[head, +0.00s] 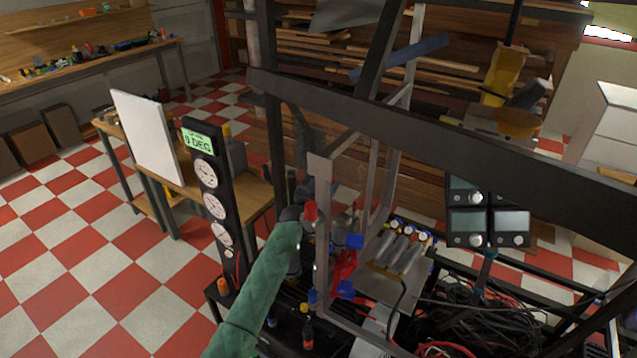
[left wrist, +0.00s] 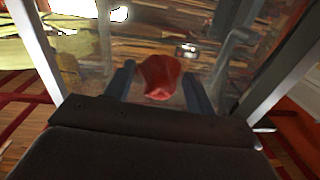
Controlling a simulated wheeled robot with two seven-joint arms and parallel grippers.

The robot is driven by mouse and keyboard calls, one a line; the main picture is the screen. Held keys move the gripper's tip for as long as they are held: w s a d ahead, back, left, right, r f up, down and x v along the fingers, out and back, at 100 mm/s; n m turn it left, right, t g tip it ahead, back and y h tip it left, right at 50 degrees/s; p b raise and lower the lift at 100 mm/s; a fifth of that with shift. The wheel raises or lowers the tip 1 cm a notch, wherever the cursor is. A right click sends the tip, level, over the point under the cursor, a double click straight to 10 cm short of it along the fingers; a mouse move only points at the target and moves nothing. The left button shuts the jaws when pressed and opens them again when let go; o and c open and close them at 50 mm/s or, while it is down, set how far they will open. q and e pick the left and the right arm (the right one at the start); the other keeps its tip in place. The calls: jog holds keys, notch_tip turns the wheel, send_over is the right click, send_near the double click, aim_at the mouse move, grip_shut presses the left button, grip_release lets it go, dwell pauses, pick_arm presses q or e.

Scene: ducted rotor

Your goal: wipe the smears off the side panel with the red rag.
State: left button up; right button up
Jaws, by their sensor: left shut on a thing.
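The red rag (left wrist: 161,76) is a crumpled bundle between the two fingers of my left gripper (left wrist: 160,88) in the left wrist view. In the head view the rag (head: 310,211) is a small red patch at the end of my green-sleeved left arm, by the left gripper (head: 307,218). The clear side panel (head: 347,195) stands in a grey metal frame just right of the rag. In the left wrist view the panel (left wrist: 178,30) fills the space ahead; I cannot tell whether the rag touches it. I cannot make out the smears clearly. My right gripper is out of view.
A dark beam (head: 440,130) crosses above the panel. A gauge column (head: 207,185) stands to the left, near a wooden table (head: 245,190) with a white board (head: 146,137).

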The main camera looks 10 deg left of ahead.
pick_arm(q)
jog(key=shift+s+d, duration=0.2)
jog(key=shift+d, duration=0.15)
jog(key=shift+a+f, duration=0.1)
jog(key=a+b, duration=0.1)
jog(key=w+a+b, duration=0.1)
jog(key=a, duration=0.1)
jog(key=shift+w+a, duration=0.15)
jog(key=shift+a, duration=0.1)
